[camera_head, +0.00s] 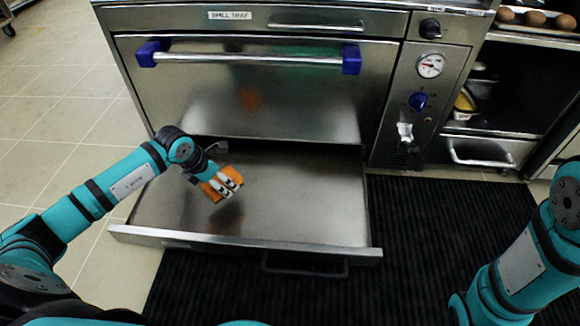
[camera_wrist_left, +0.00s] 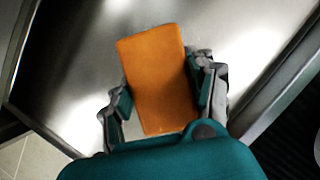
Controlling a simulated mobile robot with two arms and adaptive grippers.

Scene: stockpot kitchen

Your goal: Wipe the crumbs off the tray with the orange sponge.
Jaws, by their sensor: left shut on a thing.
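The tray (camera_head: 310,200) is a wide, shallow metal drawer pulled out from under the oven; its bare surface also shows in the left wrist view (camera_wrist_left: 75,85). My left gripper (camera_head: 228,182) is over the left part of the tray and shut on the orange sponge (camera_head: 209,191). In the left wrist view the sponge (camera_wrist_left: 158,70) is a flat block between the two fingers (camera_wrist_left: 160,92). A dark reflection lies just below it; whether it touches the tray I cannot tell. I can make out no crumbs. My right gripper is out of view.
The oven front (camera_head: 250,90) with its blue-ended handle (camera_head: 250,58) rises behind the tray. A black ribbed mat (camera_head: 440,235) lies in front and to the right. Open shelves with food pans (camera_head: 465,103) stand at the right. Tiled floor (camera_head: 60,120) is clear at left.

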